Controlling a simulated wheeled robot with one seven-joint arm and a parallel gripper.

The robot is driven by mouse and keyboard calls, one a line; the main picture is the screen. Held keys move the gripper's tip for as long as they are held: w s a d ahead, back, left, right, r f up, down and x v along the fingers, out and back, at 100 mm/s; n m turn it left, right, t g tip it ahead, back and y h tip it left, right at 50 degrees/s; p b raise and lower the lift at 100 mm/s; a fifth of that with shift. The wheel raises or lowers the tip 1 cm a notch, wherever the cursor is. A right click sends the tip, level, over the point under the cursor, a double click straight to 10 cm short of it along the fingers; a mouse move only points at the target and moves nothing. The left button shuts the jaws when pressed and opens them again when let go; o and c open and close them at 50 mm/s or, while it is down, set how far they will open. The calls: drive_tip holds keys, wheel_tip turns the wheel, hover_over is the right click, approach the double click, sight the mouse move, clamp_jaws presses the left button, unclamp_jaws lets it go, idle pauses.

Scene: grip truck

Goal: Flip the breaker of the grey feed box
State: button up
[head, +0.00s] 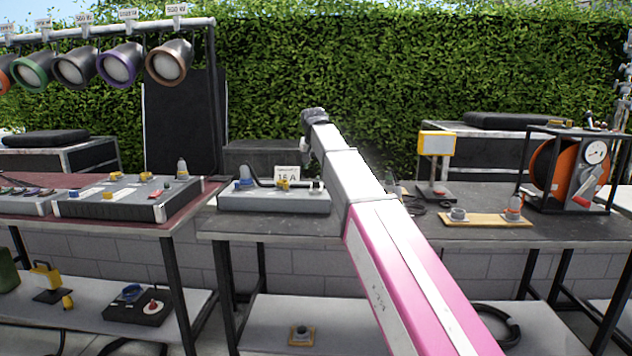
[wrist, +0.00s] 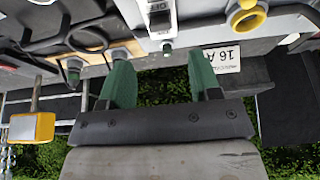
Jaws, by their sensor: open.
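The grey feed box (head: 273,202) stands on the middle table, with a "16 A" card (head: 287,174) at its back and a yellow socket on top. In the wrist view, which is upside down, the breaker (wrist: 161,18) shows lettering, partly cut off by the top edge, and a small grey tip (wrist: 167,47). My gripper (wrist: 161,75) is open and empty, its two green fingers apart on either side of the breaker's line. I cannot tell its exact distance. The fingers are hidden in the head view.
A larger control box (head: 115,197) stands on the left table. To the right are a yellow lamp (head: 437,145), a wooden board with fittings (head: 485,220) and an orange cable reel (head: 560,170). Stage lamps hang at upper left. A hedge closes the back.

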sight(316, 181)
drive_tip(key=x, duration=0.9)
